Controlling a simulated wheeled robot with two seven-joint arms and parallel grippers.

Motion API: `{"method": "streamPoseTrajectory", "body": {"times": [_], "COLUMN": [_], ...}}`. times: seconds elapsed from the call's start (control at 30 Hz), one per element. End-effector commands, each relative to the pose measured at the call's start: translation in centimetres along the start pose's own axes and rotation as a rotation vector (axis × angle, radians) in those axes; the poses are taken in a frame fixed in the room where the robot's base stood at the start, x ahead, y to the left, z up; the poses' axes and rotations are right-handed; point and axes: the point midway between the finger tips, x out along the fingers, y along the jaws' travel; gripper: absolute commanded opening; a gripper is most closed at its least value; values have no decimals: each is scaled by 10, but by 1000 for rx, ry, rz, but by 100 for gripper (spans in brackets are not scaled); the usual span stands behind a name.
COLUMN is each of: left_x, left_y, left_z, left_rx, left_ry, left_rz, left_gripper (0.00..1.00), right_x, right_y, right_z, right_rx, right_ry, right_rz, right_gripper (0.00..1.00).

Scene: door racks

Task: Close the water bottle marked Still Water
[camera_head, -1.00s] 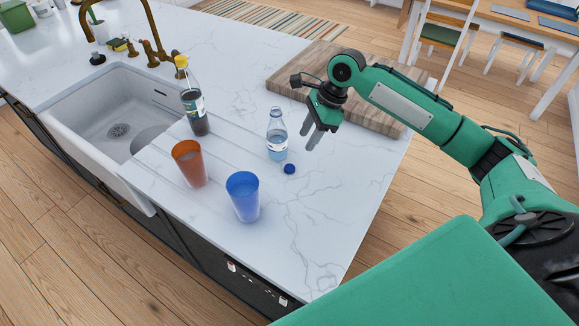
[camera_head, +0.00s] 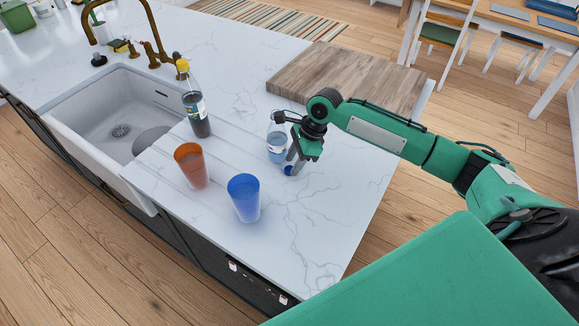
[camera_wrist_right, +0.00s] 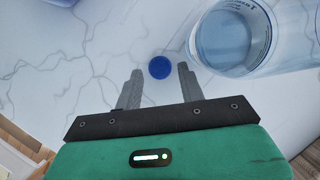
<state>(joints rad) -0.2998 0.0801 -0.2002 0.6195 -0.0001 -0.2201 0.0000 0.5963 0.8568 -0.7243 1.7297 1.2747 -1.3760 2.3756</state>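The clear water bottle (camera_head: 277,148) stands upright on the counter with its top partly hidden behind my right gripper. Its label cannot be read. It also shows in the wrist view (camera_wrist_right: 232,40). A blue cap (camera_head: 288,170) lies on the counter beside the bottle's base. In the wrist view the cap (camera_wrist_right: 160,67) is just beyond and between the fingertips. My right gripper (camera_head: 294,165) is open, pointing down over the cap; its fingers (camera_wrist_right: 158,80) are apart with nothing held. My left gripper is not in view.
An orange cup (camera_head: 190,165) and a blue cup (camera_head: 244,197) stand nearby at the left and front. A wooden board (camera_head: 350,78) lies behind. The counter's right front is clear.

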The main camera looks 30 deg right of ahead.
Motion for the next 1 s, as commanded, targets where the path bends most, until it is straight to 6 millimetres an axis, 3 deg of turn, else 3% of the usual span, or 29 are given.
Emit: {"method": "streamPoseTrajectory", "body": {"times": [0.13,0.47,0.63,1.0], "left_x": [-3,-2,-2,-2], "left_y": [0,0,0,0], "left_z": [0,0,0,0], "left_rx": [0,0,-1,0], "left_ry": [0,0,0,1], "left_rz": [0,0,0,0], "left_gripper": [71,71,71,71], "right_x": [12,13,12,12], "right_y": [0,0,0,0], "right_z": [-1,-1,-1,0], "right_rx": [0,0,0,0], "right_ry": [2,1,1,1], "right_rz": [0,-1,-1,-1], "right_gripper": [40,40,8,7]}}
